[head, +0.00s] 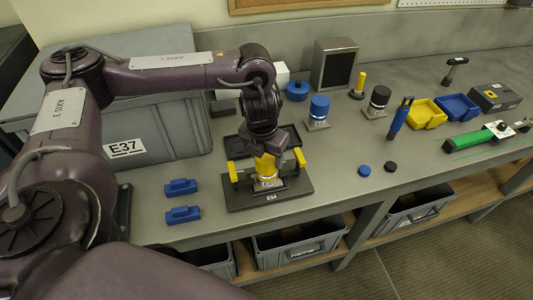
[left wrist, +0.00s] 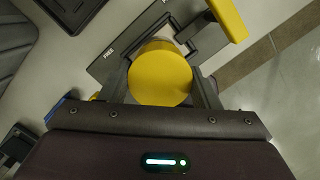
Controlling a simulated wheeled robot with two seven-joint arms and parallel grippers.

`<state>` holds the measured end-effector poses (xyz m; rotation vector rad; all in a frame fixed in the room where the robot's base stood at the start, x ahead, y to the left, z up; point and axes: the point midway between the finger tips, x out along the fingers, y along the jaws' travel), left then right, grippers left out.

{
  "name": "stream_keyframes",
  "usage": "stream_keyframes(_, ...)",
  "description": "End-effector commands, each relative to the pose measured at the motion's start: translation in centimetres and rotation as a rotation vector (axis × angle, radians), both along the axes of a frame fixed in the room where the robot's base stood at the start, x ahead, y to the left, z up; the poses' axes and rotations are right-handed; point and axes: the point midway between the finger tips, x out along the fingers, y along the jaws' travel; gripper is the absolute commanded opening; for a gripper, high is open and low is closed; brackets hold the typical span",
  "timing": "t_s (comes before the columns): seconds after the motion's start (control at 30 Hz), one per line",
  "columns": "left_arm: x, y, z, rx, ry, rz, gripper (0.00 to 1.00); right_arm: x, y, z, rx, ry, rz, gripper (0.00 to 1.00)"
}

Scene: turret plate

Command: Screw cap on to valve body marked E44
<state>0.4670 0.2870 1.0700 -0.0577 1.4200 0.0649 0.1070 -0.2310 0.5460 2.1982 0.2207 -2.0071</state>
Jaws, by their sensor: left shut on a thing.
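My left gripper (head: 266,153) points down over the dark clamp fixture (head: 240,200) and is shut on a yellow cap (head: 264,168). In the left wrist view the round yellow cap (left wrist: 160,74) sits between the two fingers. A pale valve body (head: 268,183) stands upright in the fixture directly below the cap, and a bit of it shows past the cap in the left wrist view (left wrist: 166,34). I cannot tell whether the cap is seated on it. A small label on the fixture's front (head: 271,197) is too small to read surely. My right gripper is out of view.
Yellow clamp posts (head: 232,172) flank the valve body. Two blue parts (head: 182,214) lie left of the fixture. Blue-capped (head: 319,108) and black-capped (head: 379,98) bodies stand behind right. A grey crate marked E37 (head: 170,120) is at left.

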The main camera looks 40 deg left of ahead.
Motion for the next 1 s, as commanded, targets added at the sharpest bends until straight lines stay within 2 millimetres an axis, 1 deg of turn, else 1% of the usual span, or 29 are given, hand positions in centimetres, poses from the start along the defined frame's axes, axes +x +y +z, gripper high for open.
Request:
stream_keyframes(0.7, 0.02, -0.02, -0.54, -0.001, -0.001, 0.0, 0.34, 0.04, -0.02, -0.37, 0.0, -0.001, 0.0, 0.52)
stream_keyframes(0.73, 0.02, -0.02, -0.54, -0.001, -0.001, 0.0, 0.6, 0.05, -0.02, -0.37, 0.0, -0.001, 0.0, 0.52)
stream_keyframes(0.9, 0.01, -0.01, -0.55, 0.0, 0.0, 0.0, 0.82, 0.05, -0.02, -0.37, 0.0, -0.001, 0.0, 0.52)
stream_keyframes(1.0, 0.01, -0.01, -0.55, 0.0, 0.0, 0.0, 0.82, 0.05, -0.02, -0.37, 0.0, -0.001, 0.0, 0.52)
